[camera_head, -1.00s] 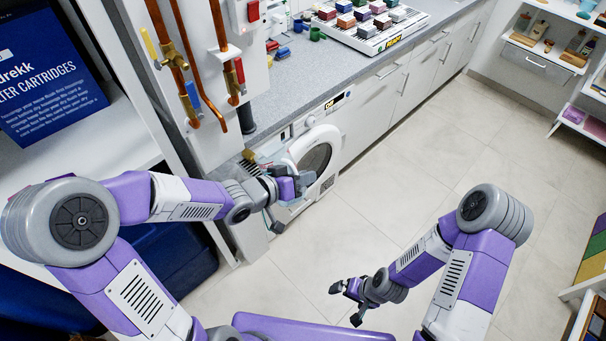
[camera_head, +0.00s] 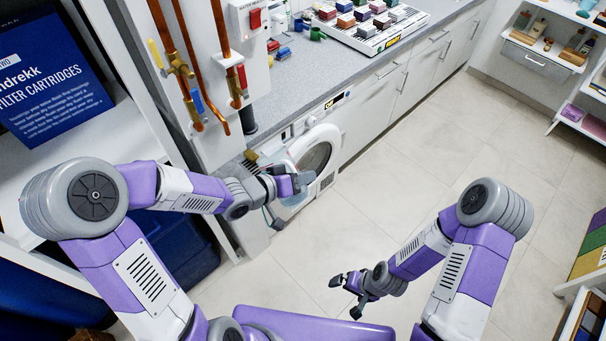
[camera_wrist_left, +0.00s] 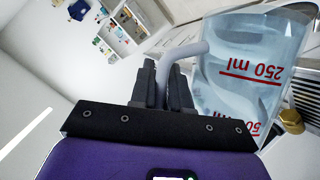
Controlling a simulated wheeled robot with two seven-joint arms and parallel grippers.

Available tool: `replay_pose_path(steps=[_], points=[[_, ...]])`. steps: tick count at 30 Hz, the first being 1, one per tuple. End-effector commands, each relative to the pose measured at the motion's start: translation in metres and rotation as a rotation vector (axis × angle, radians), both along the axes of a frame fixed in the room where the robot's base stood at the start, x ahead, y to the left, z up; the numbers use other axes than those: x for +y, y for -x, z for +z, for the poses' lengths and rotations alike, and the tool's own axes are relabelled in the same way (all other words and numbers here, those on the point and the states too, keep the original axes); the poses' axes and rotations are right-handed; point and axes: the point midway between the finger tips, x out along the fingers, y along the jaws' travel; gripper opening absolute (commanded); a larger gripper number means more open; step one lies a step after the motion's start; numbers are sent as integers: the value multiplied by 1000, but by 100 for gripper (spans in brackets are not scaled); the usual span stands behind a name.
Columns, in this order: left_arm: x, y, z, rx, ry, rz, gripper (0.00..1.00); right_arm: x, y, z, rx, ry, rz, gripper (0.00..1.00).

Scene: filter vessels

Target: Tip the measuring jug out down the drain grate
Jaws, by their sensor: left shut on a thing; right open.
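The measuring jug (camera_wrist_left: 245,70) is clear with a bluish tint and red marks, one reading 250 ml. It fills the upper right of the left wrist view, its pale handle (camera_wrist_left: 190,52) between my left gripper's fingers (camera_wrist_left: 165,88). My left gripper (camera_head: 298,184) is shut on the handle, in front of the white round-doored machine. In the head view the arm hides most of the jug. Its tilt and liquid level are hard to tell. A slatted surface (camera_wrist_left: 307,95) beside the jug may be the drain grate; I cannot be sure. My right gripper (camera_head: 348,296) is open and empty above the floor.
A brass fitting (camera_wrist_left: 291,120) sits close to the jug. Copper pipes with valves (camera_head: 180,66) run down the wall panel at upper left. The grey worktop (camera_head: 290,72) holds a tray of coloured blocks (camera_head: 372,40). The tiled floor (camera_head: 420,150) is clear.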

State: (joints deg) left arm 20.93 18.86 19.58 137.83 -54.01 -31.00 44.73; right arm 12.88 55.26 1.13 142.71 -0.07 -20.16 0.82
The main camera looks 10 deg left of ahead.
Motion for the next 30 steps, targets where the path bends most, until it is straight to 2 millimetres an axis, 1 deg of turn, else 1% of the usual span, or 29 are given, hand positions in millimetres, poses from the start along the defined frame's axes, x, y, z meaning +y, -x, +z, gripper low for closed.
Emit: replay_pose_path(steps=[1,30], points=[[0,0,2,4,6,0,0,0,0,4,0,0,0,100],[3,-3,9,89,117,1,0,0,0,37,0,0,0,100]])
